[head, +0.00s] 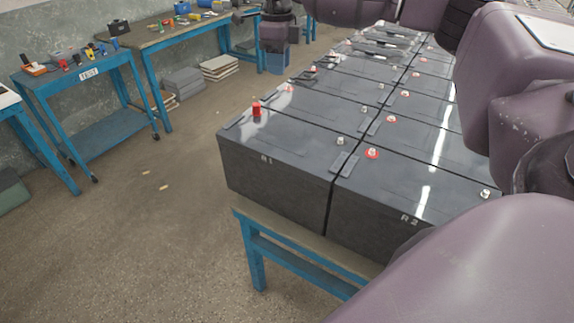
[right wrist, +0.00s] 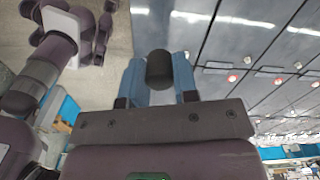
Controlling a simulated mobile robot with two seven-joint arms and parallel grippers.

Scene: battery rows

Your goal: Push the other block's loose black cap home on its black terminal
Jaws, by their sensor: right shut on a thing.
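In the head view the right gripper (head: 277,64) is small at the top, beyond the left side of the battery row; the cap cannot be made out there. The near left block (head: 270,185) has a red cap (head: 256,109) and a bare metal post (head: 340,141). The near right block (head: 400,215) has a red-ringed post (head: 372,153) and a bare post (head: 485,193). A loose black cap on a terminal cannot be made out.
The blocks stand close together in two rows on a blue-legged stand (head: 256,262). A blue cart (head: 75,80) and a tool bench (head: 160,38) stand at the left. The floor between is open. My right arm covers the right side of the head view.

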